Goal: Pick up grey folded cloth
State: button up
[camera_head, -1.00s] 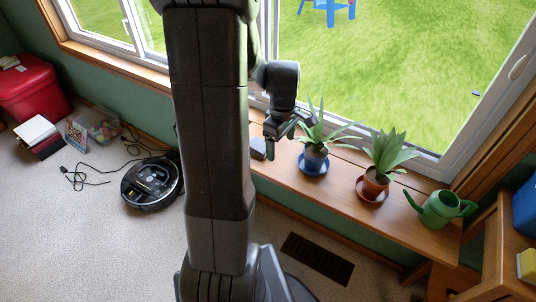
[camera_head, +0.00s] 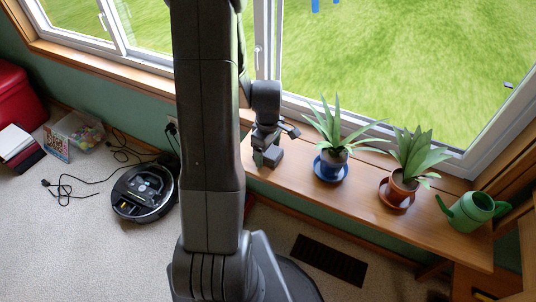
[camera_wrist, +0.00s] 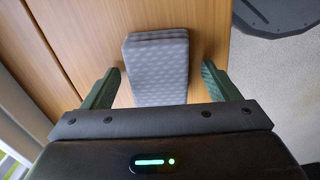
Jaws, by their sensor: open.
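The grey folded cloth (camera_wrist: 157,55) lies on the wooden window sill (camera_wrist: 80,30), a neat block with a dotted pattern and stacked layers. My gripper (camera_wrist: 160,72) is open, with one green finger on each side of the cloth and a gap of bare wood between each finger and the cloth. In the head view my gripper (camera_head: 271,141) hangs low over the sill, left of the plant in the blue pot (camera_head: 329,166). The cloth (camera_head: 270,157) shows there just below it, partly hidden.
Right of the blue pot stand a plant in a terracotta pot (camera_head: 399,188) and a green watering can (camera_head: 470,211). The window (camera_head: 400,70) rises behind the sill. A robot vacuum (camera_head: 145,191), cables and a clear bin (camera_head: 77,131) are on the carpet at left.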

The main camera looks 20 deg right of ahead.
jog(key=c, duration=1.1)
jog(key=shift+o, duration=0.2)
notch_tip(320, 180, up, 10)
jog(key=p, duration=0.2)
